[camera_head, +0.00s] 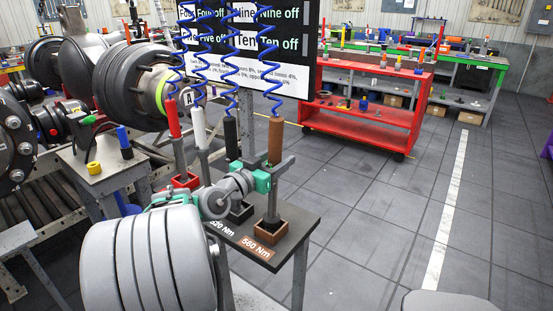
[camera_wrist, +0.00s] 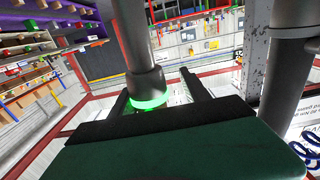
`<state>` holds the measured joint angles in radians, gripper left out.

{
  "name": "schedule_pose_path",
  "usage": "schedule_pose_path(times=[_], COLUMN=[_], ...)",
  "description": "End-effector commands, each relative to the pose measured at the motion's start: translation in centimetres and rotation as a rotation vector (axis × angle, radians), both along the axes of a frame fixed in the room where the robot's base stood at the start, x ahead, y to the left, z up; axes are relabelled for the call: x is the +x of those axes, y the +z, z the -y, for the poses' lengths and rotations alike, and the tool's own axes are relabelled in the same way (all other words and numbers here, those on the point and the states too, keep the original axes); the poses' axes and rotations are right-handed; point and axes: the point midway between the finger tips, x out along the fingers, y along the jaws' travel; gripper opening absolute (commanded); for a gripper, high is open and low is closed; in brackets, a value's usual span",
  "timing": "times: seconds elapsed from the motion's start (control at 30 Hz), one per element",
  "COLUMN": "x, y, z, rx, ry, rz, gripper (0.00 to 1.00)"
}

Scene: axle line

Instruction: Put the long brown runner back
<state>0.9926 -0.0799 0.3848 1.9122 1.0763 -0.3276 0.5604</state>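The long brown runner (camera_head: 275,140) stands upright at the right end of the row in the head view. Its grey lower shaft (camera_head: 272,203) goes down into the brown box (camera_head: 268,237) beside the "560 Nm" label. Its tip is hidden inside the box. My gripper (camera_head: 282,166) is level with the bottom of the brown handle, its fingers reaching past the shaft. In the wrist view, the shaft (camera_wrist: 136,40), with a glowing green ring, lies between the two dark fingers (camera_wrist: 155,88). A gap shows between the shaft and the right finger, so the gripper looks open around it.
Black (camera_head: 231,135), white (camera_head: 198,128) and red (camera_head: 173,118) runners hang on blue coiled hoses to the left, close to my arm. The dark stand (camera_head: 292,222) holds the boxes. A red cart (camera_head: 370,118) stands behind.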

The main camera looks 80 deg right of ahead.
Motion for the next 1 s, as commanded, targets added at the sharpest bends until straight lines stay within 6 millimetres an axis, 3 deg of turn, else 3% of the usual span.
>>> schedule_pose_path(times=[0.23, 0.5, 0.7, 1.0], x=[0.8, 3.6, 4.7, 4.8], y=[0.2, 0.2, 0.3, 0.4], z=[-1.3, -7.4, -10.5, -11.0], rx=[-0.004, -0.005, -0.005, -0.005], ry=[0.005, 0.008, 0.004, -0.001], rz=[0.002, 0.001, 0.001, 0.001], gripper=[0.53, 0.53, 0.53, 0.53])
